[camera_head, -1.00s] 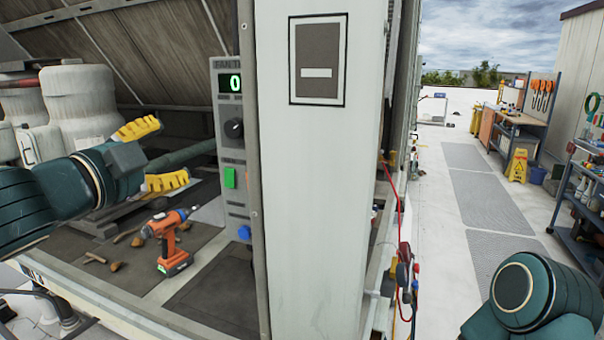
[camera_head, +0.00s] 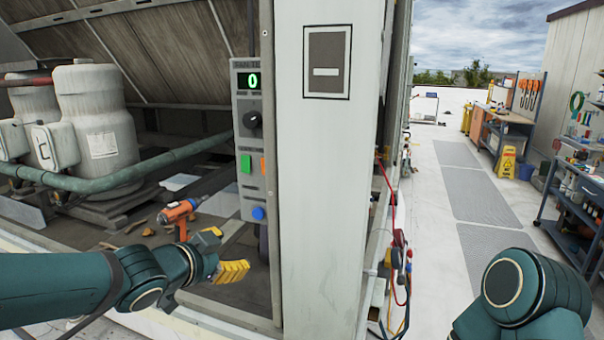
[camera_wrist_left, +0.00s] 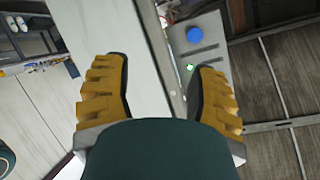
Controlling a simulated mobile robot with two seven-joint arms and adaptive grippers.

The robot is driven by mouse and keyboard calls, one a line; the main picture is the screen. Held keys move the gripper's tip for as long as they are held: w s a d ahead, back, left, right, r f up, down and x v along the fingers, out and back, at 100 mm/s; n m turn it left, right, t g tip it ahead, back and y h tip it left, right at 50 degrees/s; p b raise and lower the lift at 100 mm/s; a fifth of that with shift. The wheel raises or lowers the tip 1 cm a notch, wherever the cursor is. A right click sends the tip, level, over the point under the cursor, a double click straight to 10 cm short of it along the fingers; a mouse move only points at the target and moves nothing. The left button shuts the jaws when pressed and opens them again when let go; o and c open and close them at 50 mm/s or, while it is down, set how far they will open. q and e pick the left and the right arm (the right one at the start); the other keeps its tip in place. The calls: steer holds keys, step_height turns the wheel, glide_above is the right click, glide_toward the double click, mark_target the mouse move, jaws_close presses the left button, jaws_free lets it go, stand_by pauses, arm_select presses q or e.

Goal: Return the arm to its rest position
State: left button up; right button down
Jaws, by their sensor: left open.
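My left gripper (camera_head: 222,252) has yellow ribbed fingers. It is in front of the cooler's open bay, low and left of the white post (camera_head: 330,190). In the left wrist view my left gripper (camera_wrist_left: 160,95) has its fingers apart with nothing between them. My left arm (camera_head: 70,285) comes in from the left edge. At lower right a dark green part of my right arm (camera_head: 525,285) shows; its gripper is out of view.
A control panel (camera_head: 250,160) with a green "0" display, knob and coloured buttons stands beside the post. An orange drill (camera_head: 178,214) is on the bay floor, partly behind my gripper. A pipe (camera_head: 130,178) crosses the bay. The walkway (camera_head: 480,200) at right is open.

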arm_select(q)
steer(key=s+d+f+n+g+y, duration=0.1)
steer(key=s+d+f+n+g, duration=0.15)
steer(key=f, duration=0.95)
steer(key=s+d+f+n+g, duration=0.1)
steer(key=f+n+g, duration=0.25)
steer(key=f, duration=0.85)
steer(key=s+f+n+g+y, duration=0.1)
steer(key=s+f+n+g, duration=0.3)
steer(key=s+f, duration=1.1)
step_height(320, 180, down, 3)
steer(key=n, duration=0.3)
steer(key=shift+d+f, duration=0.2)
steer(key=shift+d, duration=0.05)
